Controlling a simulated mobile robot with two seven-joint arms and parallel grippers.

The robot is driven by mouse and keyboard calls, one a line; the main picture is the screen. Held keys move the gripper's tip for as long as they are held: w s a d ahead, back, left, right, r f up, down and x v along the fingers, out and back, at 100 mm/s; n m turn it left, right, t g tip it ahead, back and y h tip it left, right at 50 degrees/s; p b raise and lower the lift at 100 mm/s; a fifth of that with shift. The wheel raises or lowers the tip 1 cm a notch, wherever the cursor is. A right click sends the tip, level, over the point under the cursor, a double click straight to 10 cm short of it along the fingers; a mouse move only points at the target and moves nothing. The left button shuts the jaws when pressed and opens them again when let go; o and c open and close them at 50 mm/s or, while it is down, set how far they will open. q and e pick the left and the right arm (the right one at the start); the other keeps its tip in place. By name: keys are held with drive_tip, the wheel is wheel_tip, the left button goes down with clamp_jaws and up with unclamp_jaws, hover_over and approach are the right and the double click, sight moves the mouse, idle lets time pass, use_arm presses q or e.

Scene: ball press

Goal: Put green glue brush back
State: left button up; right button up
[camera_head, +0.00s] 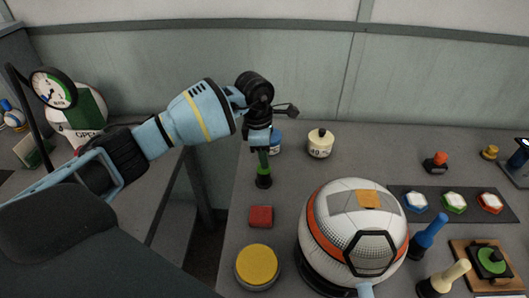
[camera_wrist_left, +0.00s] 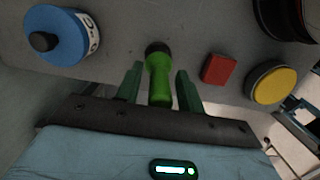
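The green glue brush (camera_head: 263,160) stands upright on the table, its black end down. In the left wrist view the green brush (camera_wrist_left: 158,78) lies between the two green fingers of my left gripper (camera_wrist_left: 159,88), with a narrow gap on each side. My left gripper (camera_head: 260,138) comes down over the brush's upper part from above and is open around it. My right gripper is in neither view.
A blue pot (camera_head: 275,143) and a cream pot (camera_head: 320,143) stand behind the brush. A red block (camera_head: 261,217) and a yellow button (camera_head: 257,265) are in front. A large ball (camera_head: 330,235) sits at right. Blue (camera_head: 429,233) and cream (camera_head: 450,274) brushes stand farther right.

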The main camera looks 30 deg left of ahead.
use_arm(q)
wheel_tip(320, 180, up, 12)
drive_tip(key=a, duration=0.1)
drive_tip(key=shift+s+a, duration=0.15)
drive_tip(key=shift+s, duration=0.15)
idle(0.4)
drive_tip(key=shift+r, duration=0.1)
